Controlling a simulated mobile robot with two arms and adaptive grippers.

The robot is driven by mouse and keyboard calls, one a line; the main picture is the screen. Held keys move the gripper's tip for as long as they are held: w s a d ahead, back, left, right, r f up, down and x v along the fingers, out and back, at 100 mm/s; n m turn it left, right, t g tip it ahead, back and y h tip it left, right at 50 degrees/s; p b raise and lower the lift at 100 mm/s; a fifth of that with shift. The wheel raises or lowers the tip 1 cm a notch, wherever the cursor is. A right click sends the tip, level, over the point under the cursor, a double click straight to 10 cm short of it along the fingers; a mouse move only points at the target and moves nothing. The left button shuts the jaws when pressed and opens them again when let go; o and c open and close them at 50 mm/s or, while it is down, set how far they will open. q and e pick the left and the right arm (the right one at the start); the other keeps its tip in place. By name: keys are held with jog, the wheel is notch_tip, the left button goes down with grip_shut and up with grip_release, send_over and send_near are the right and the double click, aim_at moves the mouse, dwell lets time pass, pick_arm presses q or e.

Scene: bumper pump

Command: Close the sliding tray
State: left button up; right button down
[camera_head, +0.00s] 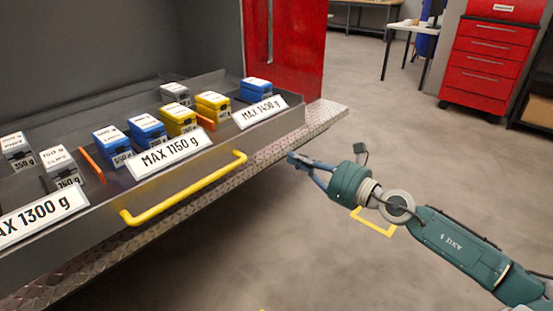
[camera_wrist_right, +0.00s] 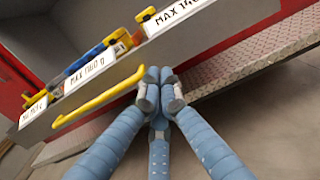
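The grey sliding tray (camera_head: 98,234) stands pulled out of a dark cabinet at the left of the head view. Its front panel carries a yellow bar handle (camera_head: 188,190), which also shows in the right wrist view (camera_wrist_right: 100,98). My right gripper (camera_head: 296,159) is to the right of the handle, in front of the tray and apart from the handle. In the right wrist view its fingertips (camera_wrist_right: 159,78) are drawn together with nothing between them. The handle's right end lies just left of the fingertips in that view. My left gripper is not in view.
Blue (camera_head: 256,90), yellow (camera_head: 212,105) and grey weight boxes sit in the tray behind white labels (camera_head: 170,152). A diamond-plate ledge (camera_head: 325,113) runs below the tray. A red cabinet (camera_head: 490,55) stands at the back right. The floor between is mostly clear.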

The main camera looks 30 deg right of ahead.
jog(key=p, duration=0.3)
send_near(248, 136)
jog(key=w, duration=0.3)
jog(key=w+a, duration=0.1)
jog(key=w, duration=0.1)
jog(key=shift+w+a+n, duration=0.3)
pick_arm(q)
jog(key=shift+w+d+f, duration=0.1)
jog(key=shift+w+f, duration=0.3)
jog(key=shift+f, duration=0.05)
pick_arm(e)
jog(key=shift+w+a+f, duration=0.1)
jog(key=shift+w+a, duration=0.1)
jog(key=shift+w, duration=0.4)
